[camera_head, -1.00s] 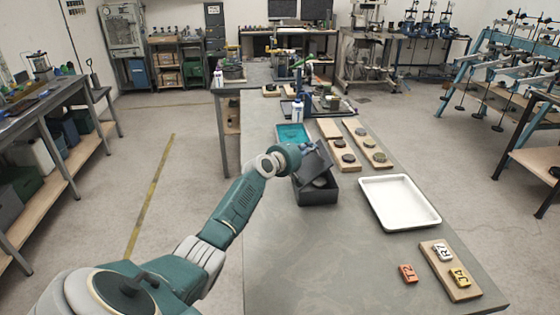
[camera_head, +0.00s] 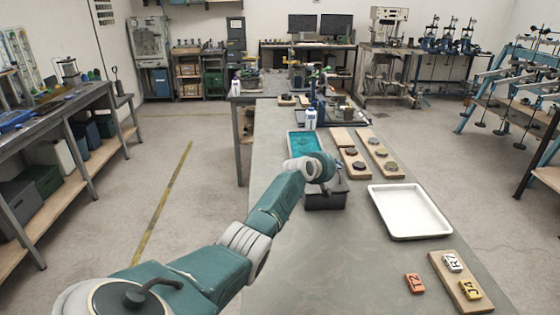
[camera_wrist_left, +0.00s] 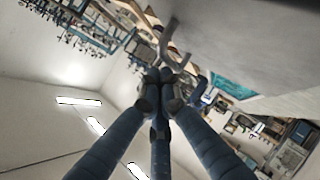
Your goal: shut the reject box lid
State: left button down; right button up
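The dark grey reject box (camera_head: 325,201) stands on the long grey table, just below my left wrist in the head view. Its lid (camera_head: 340,187) now lies low over the box top, flat or nearly so; my wrist covers part of it, so I cannot tell whether it is fully seated. My left gripper (camera_head: 323,186) is at the lid, mostly hidden by my own wrist. In the left wrist view its three fingers (camera_wrist_left: 163,84) are drawn together with nothing seen between them. A curved grey bar (camera_wrist_left: 172,42) shows just beyond the fingertips. My right gripper is out of view.
A teal tray (camera_head: 303,139) lies behind the box. Wooden boards with dark discs (camera_head: 385,159) are behind it to the right. A white tray (camera_head: 447,229) stands to the right. An orange tag (camera_head: 414,283) and a tag board (camera_head: 447,274) lie at the front right.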

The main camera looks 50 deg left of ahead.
pick_arm(q)
jog(key=shift+f, duration=0.1)
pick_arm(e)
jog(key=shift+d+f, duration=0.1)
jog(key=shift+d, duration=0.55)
pick_arm(q)
jog(key=shift+r, duration=0.2)
jog(key=s+d+r+p, duration=0.3)
jog(key=s+r, duration=0.3)
jog(key=r, duration=0.4)
jog(key=shift+s+d+r, duration=0.15)
jog(key=shift+d+r, duration=0.05)
jog(key=shift+d, duration=0.15)
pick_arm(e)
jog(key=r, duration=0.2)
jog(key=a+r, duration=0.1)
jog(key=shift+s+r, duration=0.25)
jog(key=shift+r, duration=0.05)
